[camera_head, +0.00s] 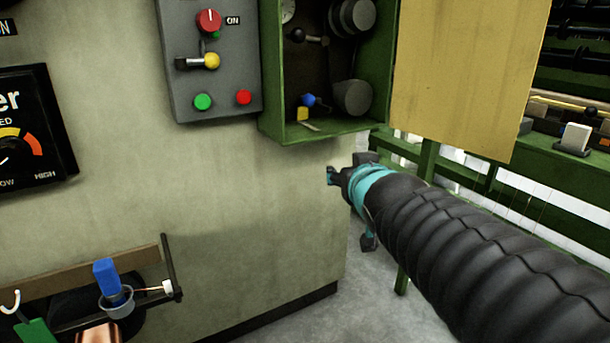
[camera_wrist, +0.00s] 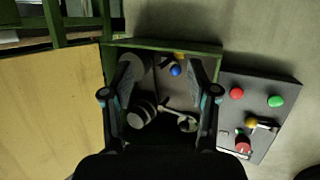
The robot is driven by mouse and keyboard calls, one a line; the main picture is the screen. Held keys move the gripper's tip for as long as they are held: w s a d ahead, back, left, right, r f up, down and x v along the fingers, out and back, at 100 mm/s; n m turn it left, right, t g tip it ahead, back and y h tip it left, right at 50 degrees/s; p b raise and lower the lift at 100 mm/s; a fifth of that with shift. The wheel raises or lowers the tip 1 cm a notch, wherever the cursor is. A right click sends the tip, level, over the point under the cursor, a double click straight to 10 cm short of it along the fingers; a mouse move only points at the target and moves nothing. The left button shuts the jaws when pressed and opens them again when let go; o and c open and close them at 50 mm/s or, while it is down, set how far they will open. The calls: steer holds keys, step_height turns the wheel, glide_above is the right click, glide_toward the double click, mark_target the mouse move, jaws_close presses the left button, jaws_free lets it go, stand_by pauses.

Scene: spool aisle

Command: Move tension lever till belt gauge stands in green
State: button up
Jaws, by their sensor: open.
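An open green box (camera_head: 328,128) on the wall holds rollers and small levers. A round pale dial (camera_head: 288,10), seemingly the belt gauge, is cut by the top edge; its reading is not legible. A lever with a black ball (camera_head: 297,35) sits just below it. A blue knob (camera_head: 308,99) sits lower, above a yellow block (camera_head: 303,114). I cannot tell for sure which is the tension lever. My gripper (camera_head: 345,180) is below the box. In the wrist view, my gripper (camera_wrist: 160,82) is open and empty, its fingers framing the box interior, apart from the levers.
The box's yellow door (camera_head: 465,75) hangs open at right, above my arm. A grey panel (camera_head: 225,75) with a red dial, yellow-ball lever and green and red buttons adjoins the box at left. A wall meter (camera_head: 30,125) and tool shelf (camera_head: 80,270) are farther left.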

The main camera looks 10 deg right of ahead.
steer(key=shift+s+a+f+g, duration=0.15)
steer(key=shift+s+f+g, duration=0.45)
steer(key=shift+s+f, duration=0.25)
steer(key=s+a+f+g+p, duration=0.2)
steer(key=s+f+g, duration=0.2)
steer(key=s, duration=0.5)
steer(key=s+a+f+g+y+p, duration=0.1)
steer(key=s+f+g, duration=0.3)
steer(key=s, duration=0.5)
step_height(320, 180, down, 2)
steer(key=shift+a+f+n+y+p, duration=0.3)
steer(key=shift+a+p, duration=0.25)
steer(key=shift+p, duration=0.2)
